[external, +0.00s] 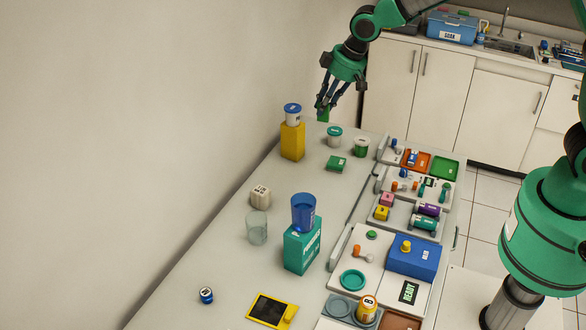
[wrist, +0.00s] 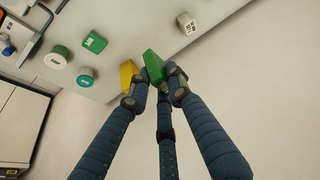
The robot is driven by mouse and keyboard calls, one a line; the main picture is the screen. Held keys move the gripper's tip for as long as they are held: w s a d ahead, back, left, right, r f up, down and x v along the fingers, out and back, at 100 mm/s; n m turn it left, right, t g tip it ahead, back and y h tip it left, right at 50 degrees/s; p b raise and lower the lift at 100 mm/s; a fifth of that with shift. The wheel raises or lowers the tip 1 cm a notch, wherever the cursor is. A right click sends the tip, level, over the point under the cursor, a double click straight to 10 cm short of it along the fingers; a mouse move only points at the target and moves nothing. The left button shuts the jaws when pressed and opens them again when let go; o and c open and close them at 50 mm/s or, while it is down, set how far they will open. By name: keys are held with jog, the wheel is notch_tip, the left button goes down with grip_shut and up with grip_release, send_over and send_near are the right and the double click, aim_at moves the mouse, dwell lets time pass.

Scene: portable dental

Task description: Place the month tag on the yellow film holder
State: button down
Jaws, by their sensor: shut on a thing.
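My gripper (external: 324,103) is high over the far end of the table, beside the yellow block. It is shut on a small green piece (wrist: 154,66), which sits between the fingertips in the wrist view. No writing on this piece is readable, so I cannot tell from its face whether it is the month tag. The yellow film holder (external: 288,316) lies flat at the near left of the table, with a dark panel (external: 268,309) in it. It is far from my gripper and I do not make it out in the wrist view.
A yellow block (external: 292,143) bears a blue-lidded jar (external: 292,114). Two jars (external: 334,136) (external: 361,147) and a green box (external: 336,163) stand nearby. A glass (external: 257,228), a teal box (external: 302,248) with a blue cup (external: 304,209), and loaded trays (external: 375,215) occupy the middle and right.

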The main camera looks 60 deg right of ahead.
jog(key=s+a+n+g+y+b, duration=0.1)
jog(key=s+a+n, duration=0.4)
jog(key=a, duration=0.8)
jog(key=s+a+n+g+y+b, duration=0.1)
jog(key=s+a+n+y, duration=0.15)
jog(key=s+a, duration=0.7)
jog(key=s+a+n+g+b, duration=0.1)
jog(key=s+a+n, duration=0.3)
jog(key=a, duration=1.1)
jog(key=shift+n+y, duration=0.25)
jog(key=shift+n, duration=0.3)
jog(key=f, duration=2.6)
jog(key=shift+w+a, duration=0.1)
jog(key=shift+w, duration=0.25)
send_over(271, 310)
jog(key=shift+f, duration=0.65)
jog(key=shift+f, duration=0.1)
jog(key=shift+f, duration=1.65)
